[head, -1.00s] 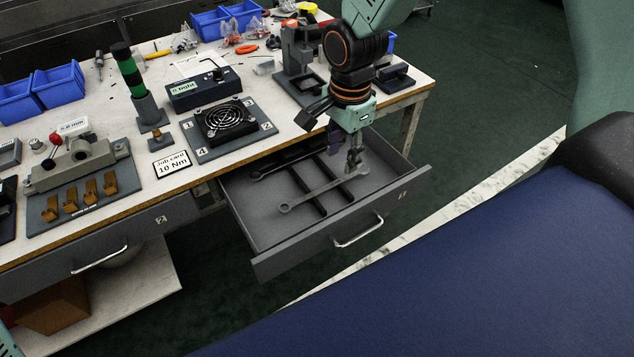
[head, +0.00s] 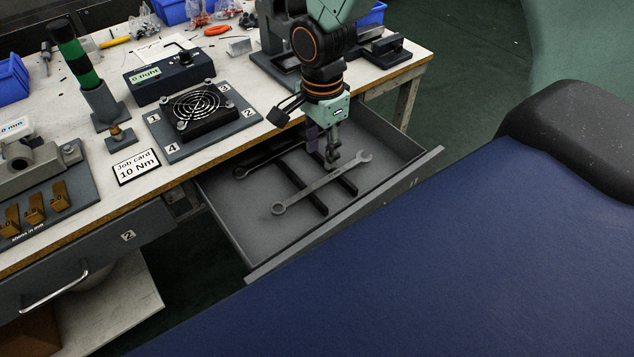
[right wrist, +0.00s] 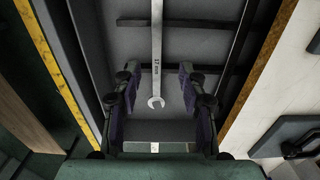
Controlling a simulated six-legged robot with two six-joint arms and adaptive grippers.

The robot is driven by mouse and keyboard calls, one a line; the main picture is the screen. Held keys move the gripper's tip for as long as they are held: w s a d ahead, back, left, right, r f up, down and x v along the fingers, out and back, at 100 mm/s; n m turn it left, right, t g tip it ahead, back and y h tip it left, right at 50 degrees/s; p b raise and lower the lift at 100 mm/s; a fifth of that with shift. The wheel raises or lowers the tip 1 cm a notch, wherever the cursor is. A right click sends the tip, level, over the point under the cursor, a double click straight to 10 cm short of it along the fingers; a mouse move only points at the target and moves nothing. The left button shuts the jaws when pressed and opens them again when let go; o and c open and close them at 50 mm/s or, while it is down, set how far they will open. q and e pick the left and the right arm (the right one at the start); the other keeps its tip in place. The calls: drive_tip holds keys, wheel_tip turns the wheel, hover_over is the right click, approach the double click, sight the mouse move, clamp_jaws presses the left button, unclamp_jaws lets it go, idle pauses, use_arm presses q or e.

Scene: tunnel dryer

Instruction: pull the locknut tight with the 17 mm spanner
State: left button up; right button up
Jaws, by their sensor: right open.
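An open grey drawer (head: 232,207) holds a grey spanner (head: 307,191) lying across its dark dividers. In the right wrist view the spanner (right wrist: 157,45) carries the mark 17 mm, its open end towards me. A second, darker spanner (head: 262,163) lies farther back in the drawer. My right gripper (head: 331,160) is over the drawer at the spanner's right part, near its open end. In the right wrist view its fingers (right wrist: 158,78) are apart, one on each side of the spanner, with gaps between. I cannot make out the locknut for certain. My left gripper is out of view.
On the bench, a brass fitting (head: 117,133) stands near the job card (head: 136,167) reading 10 Nm. A fan (head: 200,108) sits on a numbered plate, with a display box (head: 168,77) behind. Drawer walls flank my right gripper. A blue surface (head: 400,270) fills the front.

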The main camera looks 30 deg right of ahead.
sight(323, 181)
drive_tip(key=shift+s+a+f, duration=0.1)
drive_tip(key=shift+s+f, duration=0.15)
drive_tip(key=shift+f, duration=0.35)
drive_tip(key=f+b, duration=0.1)
drive_tip(key=f, duration=0.2)
drive_tip(key=f+b, duration=0.1)
drive_tip(key=f, duration=0.1)
drive_tip(key=shift+d+b, duration=0.25)
drive_tip(key=shift+b, duration=0.05)
drive_tip(key=shift+s+f, duration=0.1)
drive_tip(key=shift+f, duration=0.3)
drive_tip(key=shift+c, duration=0.2)
drive_tip(key=shift+r, duration=0.1)
drive_tip(key=c, duration=0.5)
clamp_jaws()
